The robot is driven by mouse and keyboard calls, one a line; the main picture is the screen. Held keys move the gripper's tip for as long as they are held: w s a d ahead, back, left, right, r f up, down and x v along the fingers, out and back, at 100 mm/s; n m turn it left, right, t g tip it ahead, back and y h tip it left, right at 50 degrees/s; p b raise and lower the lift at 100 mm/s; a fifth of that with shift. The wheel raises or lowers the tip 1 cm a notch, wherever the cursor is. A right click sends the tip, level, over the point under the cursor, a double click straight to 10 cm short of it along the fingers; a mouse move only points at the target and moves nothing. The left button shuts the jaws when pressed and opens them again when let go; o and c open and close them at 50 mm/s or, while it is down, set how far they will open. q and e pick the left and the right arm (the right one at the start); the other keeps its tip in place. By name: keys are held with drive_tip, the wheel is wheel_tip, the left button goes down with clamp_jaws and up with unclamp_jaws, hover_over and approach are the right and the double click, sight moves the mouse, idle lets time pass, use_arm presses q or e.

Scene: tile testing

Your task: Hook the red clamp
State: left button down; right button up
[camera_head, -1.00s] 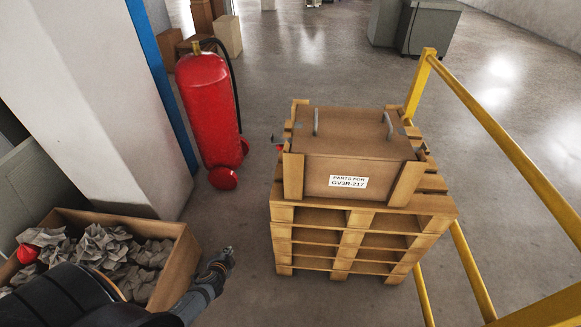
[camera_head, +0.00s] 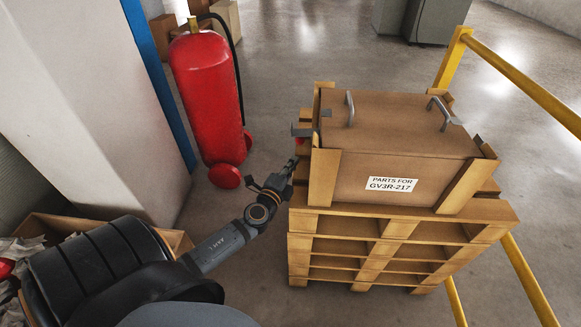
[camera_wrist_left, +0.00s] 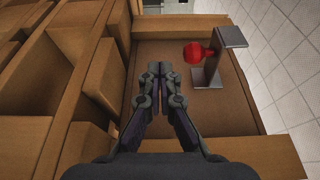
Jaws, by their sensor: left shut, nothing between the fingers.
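The red clamp part (camera_wrist_left: 193,53) shows in the left wrist view as a round red knob on a grey metal bracket (camera_wrist_left: 212,70) at the side of the wooden crate. In the head view the grey bracket (camera_head: 301,131) sticks out from the crate's left side, with a little red beside it. My left gripper (camera_head: 292,163) is just below and in front of it. In the left wrist view the gripper (camera_wrist_left: 158,70) is shut and empty, its tips left of the knob and apart from it. My right gripper is not in view.
The lidded crate (camera_head: 350,183) with two grey handles stands on stacked pallets (camera_head: 335,222). A red fire extinguisher (camera_head: 205,95) stands behind left, beside a white pillar (camera_head: 110,100). Yellow railing (camera_head: 520,80) runs along the right. A box of crumpled paper (camera_head: 45,228) is at lower left.

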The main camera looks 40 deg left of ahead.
use_arm(q)
drive_tip(key=shift+w+a, duration=0.2)
drive_tip(key=shift+w, duration=0.85)
drive_tip(key=shift+w+a, duration=0.2)
drive_tip(key=shift+w, duration=0.8)
drive_tip(key=shift+w+a, duration=0.2)
drive_tip(key=shift+w, duration=0.85)
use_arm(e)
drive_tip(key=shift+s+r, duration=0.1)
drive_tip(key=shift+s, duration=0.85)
use_arm(q)
drive_tip(key=shift+r+p, duration=0.1)
drive_tip(key=shift+p, duration=0.3)
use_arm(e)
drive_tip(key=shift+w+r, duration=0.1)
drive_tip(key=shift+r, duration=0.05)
